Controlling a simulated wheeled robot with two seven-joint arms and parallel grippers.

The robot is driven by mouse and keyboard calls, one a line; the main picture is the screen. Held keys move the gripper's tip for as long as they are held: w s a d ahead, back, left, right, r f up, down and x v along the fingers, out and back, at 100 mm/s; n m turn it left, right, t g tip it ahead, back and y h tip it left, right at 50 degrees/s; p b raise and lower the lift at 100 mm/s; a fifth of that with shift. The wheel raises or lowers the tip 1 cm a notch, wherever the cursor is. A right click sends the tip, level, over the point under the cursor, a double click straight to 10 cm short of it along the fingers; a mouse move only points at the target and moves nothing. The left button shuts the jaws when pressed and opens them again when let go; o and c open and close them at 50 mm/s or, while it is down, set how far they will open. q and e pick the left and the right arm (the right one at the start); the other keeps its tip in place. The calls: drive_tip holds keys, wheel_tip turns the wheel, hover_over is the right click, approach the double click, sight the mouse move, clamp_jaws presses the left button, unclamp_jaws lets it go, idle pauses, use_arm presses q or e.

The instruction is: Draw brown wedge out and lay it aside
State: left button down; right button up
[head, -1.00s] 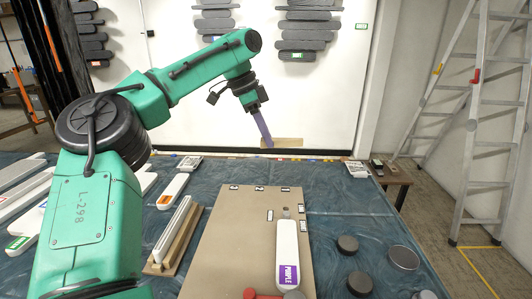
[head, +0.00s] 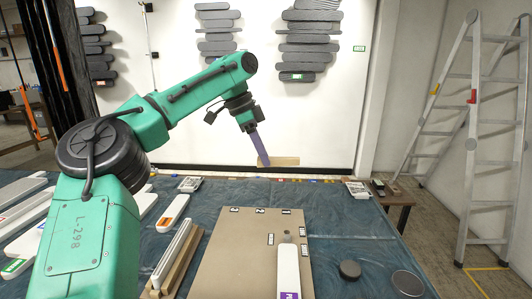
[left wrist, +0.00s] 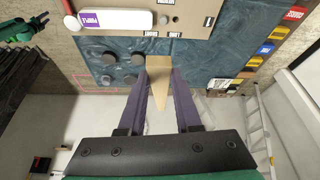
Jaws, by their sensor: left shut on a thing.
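The brown wedge (head: 284,161) is a flat tan piece that shows in the head view in front of the foot of the white wall. In the left wrist view the wedge (left wrist: 158,70) lies between the two purple fingers and tapers toward the palm. My left gripper (head: 264,160) reaches down to the wedge's left part, with its fingers shut on it. The same gripper shows in the left wrist view (left wrist: 159,80). I cannot tell whether the wedge still touches anything behind it. My right gripper is in neither view.
A blue-covered table (head: 340,225) bears a brown board (head: 235,245) with a white purple-labelled bar (head: 288,268). Dark round discs (head: 350,269) lie right of it. Grey reliefs (head: 310,35) hang on the wall. A ladder (head: 470,130) stands at right.

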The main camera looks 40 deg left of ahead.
use_arm(q)
drive_tip(key=shift+s+a+p, duration=0.8)
drive_tip(key=shift+s+a, duration=0.15)
drive_tip(key=shift+a, duration=0.25)
drive_tip(key=shift+s+a+p, duration=0.75)
drive_tip(key=shift+s+a, duration=0.15)
drive_tip(key=shift+a, duration=0.25)
wheel_tip(320, 180, up, 5)
drive_tip(key=p, duration=0.7)
drive_tip(key=shift+p, duration=0.35)
